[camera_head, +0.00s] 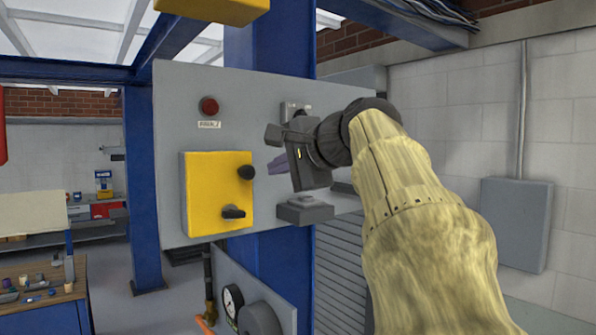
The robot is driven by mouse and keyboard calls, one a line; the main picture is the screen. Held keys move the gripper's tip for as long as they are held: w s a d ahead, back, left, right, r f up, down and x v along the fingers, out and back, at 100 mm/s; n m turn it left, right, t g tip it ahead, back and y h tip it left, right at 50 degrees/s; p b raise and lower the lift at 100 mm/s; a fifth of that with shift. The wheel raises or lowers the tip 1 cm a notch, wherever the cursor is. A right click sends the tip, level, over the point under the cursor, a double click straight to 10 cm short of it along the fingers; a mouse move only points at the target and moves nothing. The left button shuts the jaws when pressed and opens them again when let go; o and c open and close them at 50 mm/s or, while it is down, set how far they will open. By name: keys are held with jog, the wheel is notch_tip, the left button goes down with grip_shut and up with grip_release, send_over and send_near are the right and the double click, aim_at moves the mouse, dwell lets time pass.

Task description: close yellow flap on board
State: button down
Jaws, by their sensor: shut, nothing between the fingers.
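The yellow flap (203,195) is on the left part of a grey board (180,95). It looks flat against the board, with a dark round knob (246,172) at its right edge and a dark handle (233,212) near its lower right corner. My gripper (272,149) is shut and empty, in front of the board to the right of the flap and a little above the knob. It looks apart from the flap. My arm and gripper hide part of the board's right side.
A red button (209,105) sits above the flap. A dark block (304,213) sits below my gripper. A blue post (272,45) stands behind the board. Below are a pressure gauge (232,301) and, at far left, a workbench (50,290) with small items.

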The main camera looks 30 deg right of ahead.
jog(key=v, duration=0.4)
jog(key=shift+s+d+b, duration=0.25)
jog(key=shift+d+b, duration=0.15)
jog(key=shift+d, duration=0.05)
jog(key=shift+s+r, duration=0.1)
jog(key=shift+a, duration=0.1)
